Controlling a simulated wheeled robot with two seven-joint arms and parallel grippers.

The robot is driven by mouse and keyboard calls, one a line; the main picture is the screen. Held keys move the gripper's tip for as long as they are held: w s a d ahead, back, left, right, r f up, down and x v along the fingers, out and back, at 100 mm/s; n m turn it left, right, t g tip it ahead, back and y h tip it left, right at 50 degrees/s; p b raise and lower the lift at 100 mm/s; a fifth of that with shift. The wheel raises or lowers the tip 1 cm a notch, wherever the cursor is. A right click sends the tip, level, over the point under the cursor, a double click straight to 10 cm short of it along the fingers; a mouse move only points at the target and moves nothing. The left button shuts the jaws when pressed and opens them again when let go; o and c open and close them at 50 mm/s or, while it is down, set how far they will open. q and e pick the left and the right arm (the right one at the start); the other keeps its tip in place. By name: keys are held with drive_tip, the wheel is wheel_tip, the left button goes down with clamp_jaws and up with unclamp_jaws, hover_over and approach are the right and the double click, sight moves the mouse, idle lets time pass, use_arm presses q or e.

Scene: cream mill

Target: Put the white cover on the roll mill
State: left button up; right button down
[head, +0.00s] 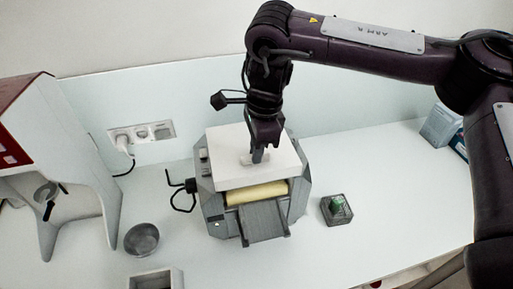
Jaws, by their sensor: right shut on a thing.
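The white cover (230,170) is a flat white block-like lid with a small grip on top. It lies over the upper part of the roll mill (215,206), a grey machine in the middle of the bench. A yellowish roller (257,192) shows below the cover's front edge, above a grey sloping tray. My right gripper (258,157) points down from above and is shut on the cover's grip. Whether the cover rests fully on the mill or is slightly above it, I cannot tell. My left gripper is not in view.
A red and white machine (60,150) stands at the left. A round grey bowl (142,239) and a square grey container (156,279) are near it. Boxes (441,125) stand at the far right.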

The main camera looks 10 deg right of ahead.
drive_tip(key=shift+f, duration=0.65)
idle(1.3)
drive_tip(key=c, duration=1.4)
unclamp_jaws()
drive_tip(key=shift+c, duration=0.2)
drive_tip(key=shift+d+r+b, duration=0.25)
drive_tip(key=shift+r+b, duration=0.05)
drive_tip(key=shift+r, duration=1.65)
drive_tip(key=shift+d+r+b, duration=0.2)
drive_tip(key=shift+r+b, duration=0.1)
drive_tip(key=shift+r, duration=1.6)
drive_tip(key=shift+s+f, duration=0.1)
